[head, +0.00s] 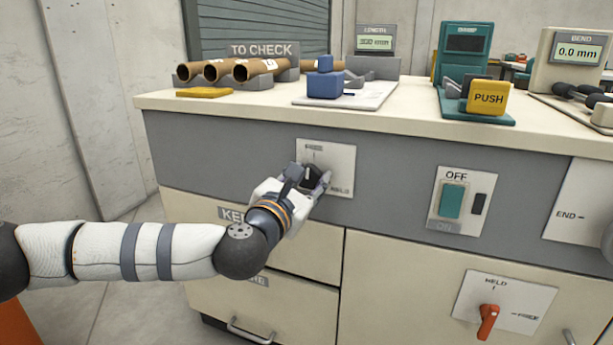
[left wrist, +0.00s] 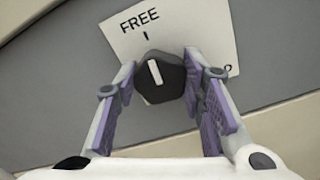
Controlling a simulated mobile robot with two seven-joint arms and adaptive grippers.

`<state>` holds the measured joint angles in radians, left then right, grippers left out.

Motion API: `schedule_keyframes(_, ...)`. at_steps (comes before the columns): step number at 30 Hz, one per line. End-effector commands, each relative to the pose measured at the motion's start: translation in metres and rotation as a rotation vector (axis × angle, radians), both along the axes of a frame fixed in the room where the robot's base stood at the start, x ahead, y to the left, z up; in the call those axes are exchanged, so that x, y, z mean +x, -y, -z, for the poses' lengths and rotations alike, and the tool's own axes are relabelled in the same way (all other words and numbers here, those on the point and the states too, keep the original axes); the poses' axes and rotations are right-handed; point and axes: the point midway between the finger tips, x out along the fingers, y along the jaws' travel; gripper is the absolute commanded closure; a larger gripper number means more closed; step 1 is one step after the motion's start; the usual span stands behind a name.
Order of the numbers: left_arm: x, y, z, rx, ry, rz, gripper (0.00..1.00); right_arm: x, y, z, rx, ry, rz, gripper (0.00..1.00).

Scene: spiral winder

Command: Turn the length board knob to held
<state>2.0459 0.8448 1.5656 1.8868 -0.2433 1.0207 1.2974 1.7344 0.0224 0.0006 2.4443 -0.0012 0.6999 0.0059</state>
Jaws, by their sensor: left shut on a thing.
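The length board knob (left wrist: 166,88) is black with a white pointer line, on a white plate (head: 341,160) in the grey front band of the bench. The plate reads FREE at its top and HELD at its lower right. In the left wrist view the pointer line points up toward the FREE mark. My left gripper (head: 313,178) is shut on this knob, with one purple-padded finger on each side (left wrist: 160,70). In the head view the gripper partly hides the knob. In the left wrist view the finger covers most of the HELD label. My right gripper is not in view.
A red knob (head: 487,322) sits on another HELD/FREE plate lower right. An OFF/ON switch plate (head: 461,200) is right of my gripper. Drawers lie below. The bench top (head: 420,118) bears cardboard tubes (head: 255,68), a blue block (head: 325,82) and a yellow PUSH block (head: 488,98).

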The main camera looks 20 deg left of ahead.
Motion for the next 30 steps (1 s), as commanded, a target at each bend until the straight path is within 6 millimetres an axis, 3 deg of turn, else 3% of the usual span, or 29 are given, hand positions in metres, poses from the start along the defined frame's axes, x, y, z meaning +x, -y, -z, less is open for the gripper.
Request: schedule_keyframes(30,0.000,0.001,-0.003,0.927,0.036,-0.004,0.91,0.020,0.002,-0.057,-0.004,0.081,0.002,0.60)
